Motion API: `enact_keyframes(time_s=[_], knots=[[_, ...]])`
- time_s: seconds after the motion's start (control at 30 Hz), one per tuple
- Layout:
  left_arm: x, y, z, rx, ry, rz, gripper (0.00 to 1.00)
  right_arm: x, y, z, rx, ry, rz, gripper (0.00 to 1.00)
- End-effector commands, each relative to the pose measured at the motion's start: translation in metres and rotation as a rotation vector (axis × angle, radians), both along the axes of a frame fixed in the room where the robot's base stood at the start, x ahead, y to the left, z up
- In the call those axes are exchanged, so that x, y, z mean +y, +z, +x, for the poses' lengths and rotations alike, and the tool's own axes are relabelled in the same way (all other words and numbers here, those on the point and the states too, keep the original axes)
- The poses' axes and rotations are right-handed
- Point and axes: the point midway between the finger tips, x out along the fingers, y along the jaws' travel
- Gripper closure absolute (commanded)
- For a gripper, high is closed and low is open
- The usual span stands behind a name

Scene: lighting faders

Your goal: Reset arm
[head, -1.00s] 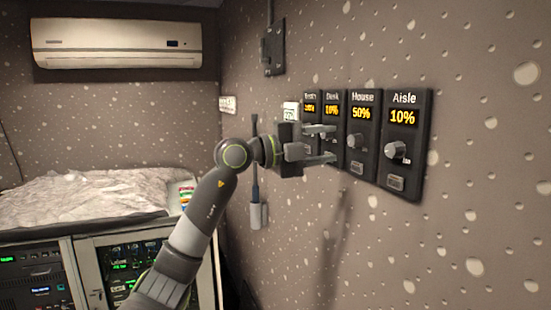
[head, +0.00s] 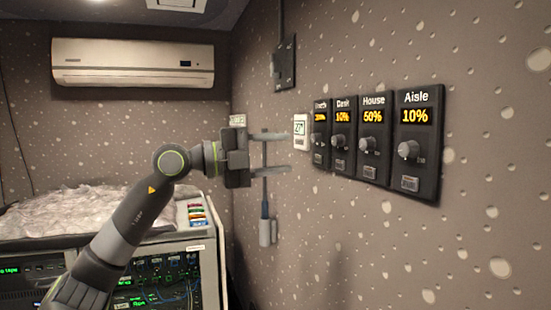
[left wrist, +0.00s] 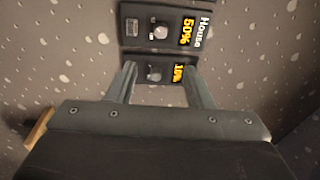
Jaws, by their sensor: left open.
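My left gripper (head: 278,153) is open and empty, with its two fingers apart, to the left of the fader panels and clear of them. The House panel (head: 372,140) reads 50% and the Aisle panel (head: 415,145) reads 10%. The Desk panel (head: 342,138) reads 10%. The leftmost panel (head: 320,135) has a label and reading too small to be sure of. In the left wrist view the fingers (left wrist: 160,85) frame a panel reading 10%, with the House panel (left wrist: 165,25) beyond it. My right gripper is not in view.
A white thermostat-like display (head: 300,131) is on the wall beside the panels. A dark switch box (head: 284,62) hangs above. An air conditioner (head: 135,62) is on the back wall. Equipment racks (head: 160,278) stand below a pale crumpled cover (head: 80,211). The wall right of the panels is clear.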

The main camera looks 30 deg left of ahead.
Motion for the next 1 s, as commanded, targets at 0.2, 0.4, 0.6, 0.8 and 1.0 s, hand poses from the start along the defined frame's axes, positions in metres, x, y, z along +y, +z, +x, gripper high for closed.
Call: enact_keyframes(time_s=[0.2, 0.4, 0.6, 0.8, 1.0], knots=[[0.000, 0.000, 0.000, 0.000, 0.000, 0.000, 0.53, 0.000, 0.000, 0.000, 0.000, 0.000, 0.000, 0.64], [0.000, 0.000, 0.000, 0.000, 0.000, 0.000, 0.53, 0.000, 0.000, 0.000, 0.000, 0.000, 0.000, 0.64], [0.004, -0.015, 0.012, 0.020, -0.014, -0.046, 0.53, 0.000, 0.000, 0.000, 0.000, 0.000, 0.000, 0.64], [0.035, -0.111, 0.073, 0.115, -0.023, -0.321, 0.53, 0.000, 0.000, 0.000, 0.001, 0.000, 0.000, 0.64], [0.083, -0.251, 0.116, 0.223, 0.122, -0.615, 0.53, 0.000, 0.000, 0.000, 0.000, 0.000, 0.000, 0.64]])
